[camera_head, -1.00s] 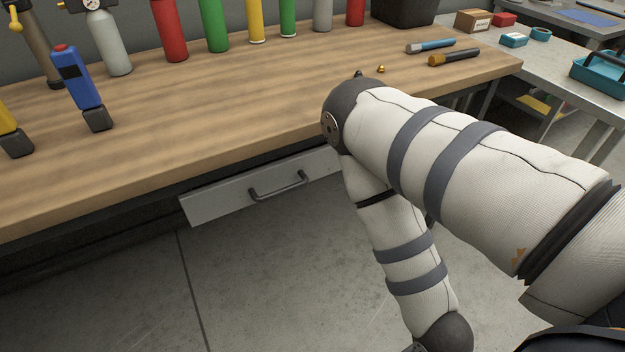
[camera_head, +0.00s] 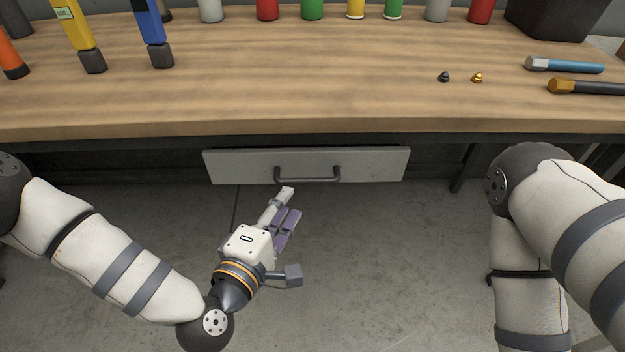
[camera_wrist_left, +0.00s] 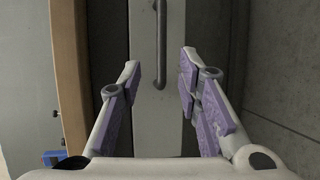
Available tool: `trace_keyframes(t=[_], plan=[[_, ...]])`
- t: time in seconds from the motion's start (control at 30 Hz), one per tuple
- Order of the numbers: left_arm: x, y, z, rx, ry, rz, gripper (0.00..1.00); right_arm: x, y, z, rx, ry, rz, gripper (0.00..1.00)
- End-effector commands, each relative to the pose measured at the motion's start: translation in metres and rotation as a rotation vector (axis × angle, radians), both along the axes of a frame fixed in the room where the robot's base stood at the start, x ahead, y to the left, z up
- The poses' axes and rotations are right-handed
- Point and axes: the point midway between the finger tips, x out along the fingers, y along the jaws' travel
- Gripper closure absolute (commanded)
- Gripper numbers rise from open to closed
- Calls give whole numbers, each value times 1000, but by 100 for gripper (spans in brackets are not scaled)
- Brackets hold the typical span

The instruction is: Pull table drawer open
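The grey drawer front (camera_head: 232,168) hangs under the wooden workbench top (camera_head: 300,105), with a dark bar handle (camera_head: 308,179) across its middle. The drawer front looks flush under the bench. My left gripper (camera_head: 289,203) is below and just left of the handle's middle, pointing up toward it, with purple finger pads. In the left wrist view the gripper (camera_wrist_left: 160,62) is open and empty. There the handle (camera_wrist_left: 160,40) runs upright between the fingers' lines and ahead of them, on the drawer front (camera_wrist_left: 146,130); no contact shows. My right gripper is out of view.
Several coloured cylinders stand along the bench's back, with a dark bin (camera_head: 553,15) at right. A black nozzle (camera_head: 444,77), a brass nozzle (camera_head: 477,78) and two handled tools lie on the right side. The floor (camera_head: 390,260) below the drawer is clear between my arms.

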Motion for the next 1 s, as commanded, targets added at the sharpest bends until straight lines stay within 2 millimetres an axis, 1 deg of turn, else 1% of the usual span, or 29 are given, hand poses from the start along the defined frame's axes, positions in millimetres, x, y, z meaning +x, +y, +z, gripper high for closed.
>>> trace_keyframes(t=[0.03, 0.1, 0.2, 0.3, 0.4, 0.53, 0.7, 0.73, 0.77, 0.8, 0.83, 0.87, 1.0], plan=[[12, -5, -4, 1, -1, 0, 69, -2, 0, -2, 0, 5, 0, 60], [29, -13, -8, 2, 0, 0, 69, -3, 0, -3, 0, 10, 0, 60], [50, -22, -13, 2, 1, 0, 69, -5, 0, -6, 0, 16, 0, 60], [66, -29, -16, 3, 2, -2, 69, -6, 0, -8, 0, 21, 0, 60], [77, -33, -17, 3, 3, -2, 69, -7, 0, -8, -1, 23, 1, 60], [81, -35, -18, 3, 3, -2, 69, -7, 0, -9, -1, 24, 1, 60], [81, -35, -17, 3, 3, -3, 69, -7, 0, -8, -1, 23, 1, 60], [81, -35, -17, 3, 3, -3, 73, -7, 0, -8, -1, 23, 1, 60], [81, -35, -17, 3, 3, -3, 80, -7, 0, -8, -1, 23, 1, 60], [81, -35, -17, 3, 3, -3, 89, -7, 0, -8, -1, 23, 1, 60], [81, -35, -17, 3, 3, -3, 96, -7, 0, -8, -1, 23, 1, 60], [81, -35, -17, 3, 3, -3, 100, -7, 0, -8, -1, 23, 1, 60], [81, -35, -17, 3, 3, -3, 100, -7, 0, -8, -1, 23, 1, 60]])
